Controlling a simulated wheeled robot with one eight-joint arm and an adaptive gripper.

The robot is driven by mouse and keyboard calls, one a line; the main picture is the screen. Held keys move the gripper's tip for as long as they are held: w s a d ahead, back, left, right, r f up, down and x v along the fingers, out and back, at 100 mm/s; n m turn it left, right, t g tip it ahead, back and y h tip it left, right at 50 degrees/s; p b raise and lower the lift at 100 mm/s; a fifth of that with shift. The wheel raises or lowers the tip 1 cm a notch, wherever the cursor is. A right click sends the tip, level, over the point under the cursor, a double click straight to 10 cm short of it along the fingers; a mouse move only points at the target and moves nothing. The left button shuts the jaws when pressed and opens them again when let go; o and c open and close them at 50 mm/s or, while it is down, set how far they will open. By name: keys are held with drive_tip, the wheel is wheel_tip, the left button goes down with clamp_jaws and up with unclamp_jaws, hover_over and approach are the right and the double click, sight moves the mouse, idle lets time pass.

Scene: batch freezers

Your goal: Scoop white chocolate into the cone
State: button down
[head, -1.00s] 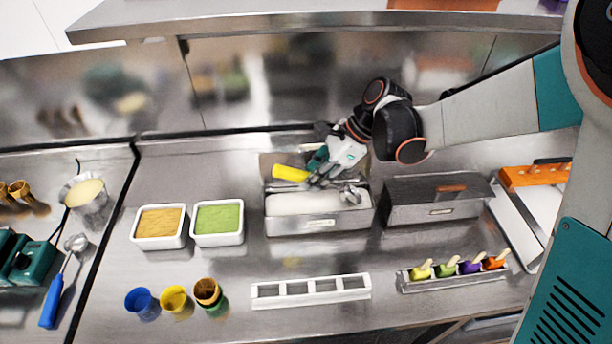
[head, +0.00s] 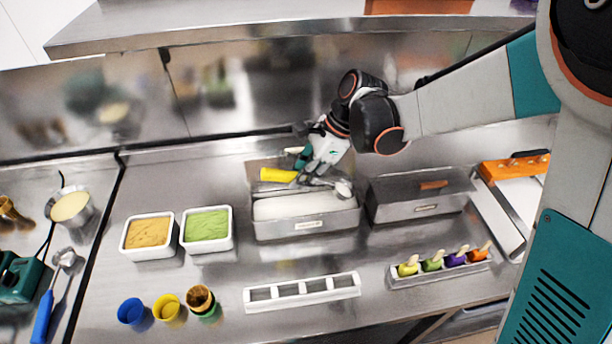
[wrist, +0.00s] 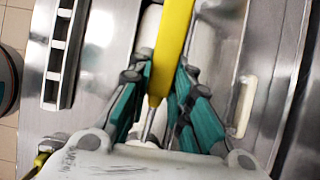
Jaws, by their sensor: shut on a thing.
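My gripper (head: 304,168) is shut on a scoop with a yellow handle (head: 278,175); in the wrist view the handle (wrist: 172,48) runs between the teal fingers (wrist: 158,108). The scoop's metal head (head: 344,188) is at the right end of the open metal tub over the white contents (head: 300,206). Whether the head holds anything is too small to tell. A brown cone (head: 200,298) stands in a green cup at the front left, well away from my gripper.
A lidded metal tub (head: 418,196) stands right of the open one. Left are trays of tan (head: 147,232) and green (head: 207,225) contents. A white slotted holder (head: 302,291), blue cup (head: 132,312), yellow cup (head: 168,307) and popsicle rack (head: 438,273) line the front.

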sight(281, 173)
drive_tip(key=shift+s+a+r+p, duration=0.1)
drive_tip(key=shift+a+r+p, duration=0.2)
drive_tip(key=shift+r, duration=0.25)
drive_tip(key=shift+s+a+r+p, duration=0.1)
drive_tip(key=shift+a+r+p, duration=0.15)
drive_tip(key=shift+r, duration=0.25)
drive_tip(key=shift+s+a+f+t+h+p, duration=0.1)
drive_tip(key=shift+s+a+t+h+p, duration=0.1)
drive_tip(key=shift+a+h, duration=0.45)
drive_tip(key=shift+s+a+t+h+p, duration=0.1)
drive_tip(key=shift+a+t+h+p, duration=0.1)
drive_tip(key=shift+a+h, duration=0.4)
drive_tip(key=shift+s+a+f+t+h+p, duration=0.1)
drive_tip(key=shift+s+a+t+h, duration=0.1)
drive_tip(key=shift+a+h, duration=0.45)
